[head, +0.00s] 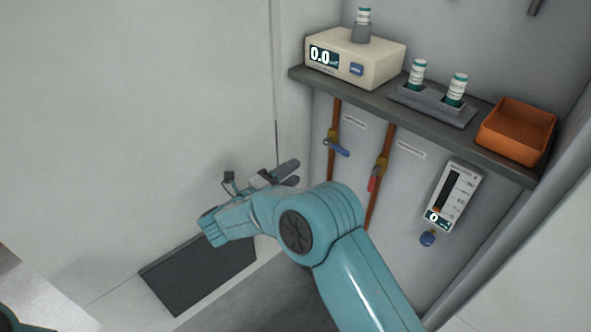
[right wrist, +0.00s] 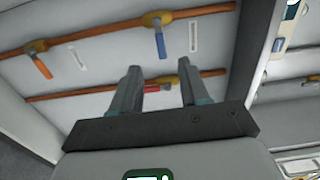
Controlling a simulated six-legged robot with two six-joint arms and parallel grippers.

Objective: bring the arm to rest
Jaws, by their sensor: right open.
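My right arm (head: 350,250) is teal and comes up from the lower right, bending at the elbow toward the left in the head view. Its right gripper (head: 291,174) is below the shelf, in front of the pale wall and apart from the valves. In the right wrist view the two grey fingers (right wrist: 160,72) stand apart with nothing held between them. A red valve handle (right wrist: 157,87) shows behind them. My left gripper is not in view.
A dark shelf (head: 375,100) holds a cream meter (head: 385,66) reading 0.0, a vial rack (head: 433,104) and an orange tray (head: 517,131). Below are copper pipes with a blue valve handle (head: 337,148) and a red one (head: 373,180), plus a flow meter (head: 453,195).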

